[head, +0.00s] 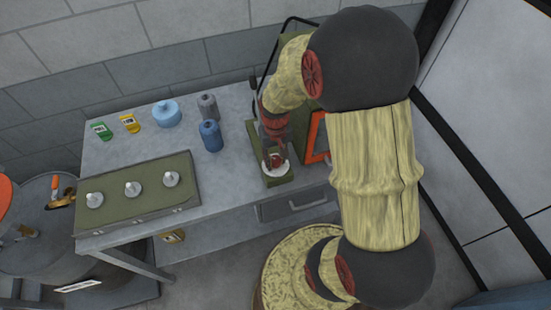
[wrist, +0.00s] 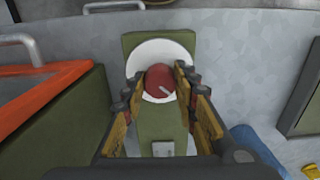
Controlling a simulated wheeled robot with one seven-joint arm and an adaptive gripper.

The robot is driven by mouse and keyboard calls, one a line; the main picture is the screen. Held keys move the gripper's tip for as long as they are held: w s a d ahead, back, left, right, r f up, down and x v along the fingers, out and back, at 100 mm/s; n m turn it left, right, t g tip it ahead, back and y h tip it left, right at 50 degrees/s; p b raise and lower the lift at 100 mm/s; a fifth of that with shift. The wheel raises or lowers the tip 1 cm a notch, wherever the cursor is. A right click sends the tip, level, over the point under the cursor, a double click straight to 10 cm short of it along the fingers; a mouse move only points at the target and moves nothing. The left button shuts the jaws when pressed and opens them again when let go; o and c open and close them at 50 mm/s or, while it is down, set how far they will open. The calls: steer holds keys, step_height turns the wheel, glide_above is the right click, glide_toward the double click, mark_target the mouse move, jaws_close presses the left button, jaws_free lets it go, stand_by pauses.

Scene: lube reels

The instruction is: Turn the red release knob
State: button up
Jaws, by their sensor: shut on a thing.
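The red release knob (wrist: 161,82) sits on a white round plate (wrist: 150,53) on a green base (wrist: 158,126) in the wrist view. A pale line marks its face. My gripper (wrist: 161,80) is shut on the knob, with one finger on each side of it. In the head view the knob (head: 275,161) shows at the front of the green base (head: 284,182) on the bench, with my gripper (head: 273,150) over it. My arm hides part of the area behind the base.
An orange-framed green case (head: 315,140) stands close to the right of the base.

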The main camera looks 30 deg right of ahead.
steer(key=shift+m, duration=0.4)
steer(key=shift+c, duration=0.2)
steer(key=m+p, duration=0.1)
steer(key=m, duration=0.3)
steer(key=m+p, duration=0.1)
steer(key=m, duration=0.3)
steer(key=shift+m, duration=0.3)
steer(key=m, duration=0.4)
steer(key=m+p, duration=0.1)
steer(key=m, duration=0.3)
steer(key=shift+m, duration=0.4)
steer(key=o, duration=1.1)
steer(key=shift+o, duration=0.2)
steer(key=shift+r, duration=0.1)
